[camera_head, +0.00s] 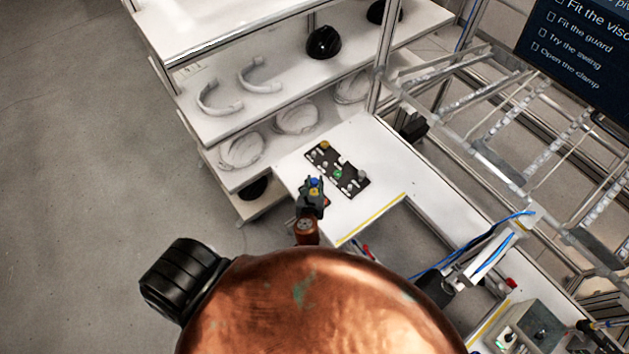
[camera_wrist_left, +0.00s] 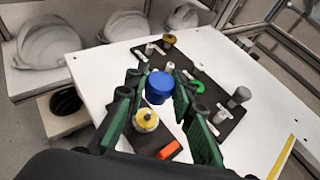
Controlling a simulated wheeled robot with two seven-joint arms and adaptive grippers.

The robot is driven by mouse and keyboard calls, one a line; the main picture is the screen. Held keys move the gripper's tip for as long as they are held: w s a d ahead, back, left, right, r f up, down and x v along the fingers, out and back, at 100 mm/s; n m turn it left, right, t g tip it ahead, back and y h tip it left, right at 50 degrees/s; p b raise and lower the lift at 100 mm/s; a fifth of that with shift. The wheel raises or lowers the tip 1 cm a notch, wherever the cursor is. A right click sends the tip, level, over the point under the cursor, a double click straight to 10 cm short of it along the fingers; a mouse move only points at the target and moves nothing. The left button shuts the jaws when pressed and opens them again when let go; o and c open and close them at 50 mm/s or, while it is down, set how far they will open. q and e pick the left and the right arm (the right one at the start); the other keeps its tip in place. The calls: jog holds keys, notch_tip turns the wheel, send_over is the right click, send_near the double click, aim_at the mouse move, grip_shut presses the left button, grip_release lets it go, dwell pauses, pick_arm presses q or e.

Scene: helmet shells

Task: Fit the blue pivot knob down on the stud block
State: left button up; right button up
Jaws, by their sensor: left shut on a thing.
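The blue pivot knob (camera_wrist_left: 159,87) is held between the fingertips of my left gripper (camera_wrist_left: 160,84) in the left wrist view. In the head view it is a small blue spot (camera_head: 314,182) at the left gripper (camera_head: 313,189). A dark block with a yellow collar and pale stud (camera_wrist_left: 146,119) shows below the knob in the left wrist view; it looks like the stud block. An orange-red piece (camera_wrist_left: 168,150) is at its near edge. The knob appears apart from the stud, but the exact height gap is unclear. My right gripper is not in view.
A black board (camera_head: 323,154) with several small parts, including a gold knob (camera_wrist_left: 168,39), a green ring (camera_wrist_left: 197,86) and a grey knob (camera_wrist_left: 240,96), lies on the white table (camera_head: 372,194). Shelves with helmet shells (camera_head: 297,117) stand behind.

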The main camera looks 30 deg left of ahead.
aim_at(314, 190)
pick_arm(q)
jog(key=shift+f+b, duration=0.8)
jog(key=shift+f, duration=0.55)
jog(key=shift+r, duration=0.1)
jog(key=shift+p, duration=0.6)
dwell(0.7)
jog(key=shift+f+b, duration=1.15)
jog(key=shift+f, duration=0.3)
jog(key=o, duration=1)
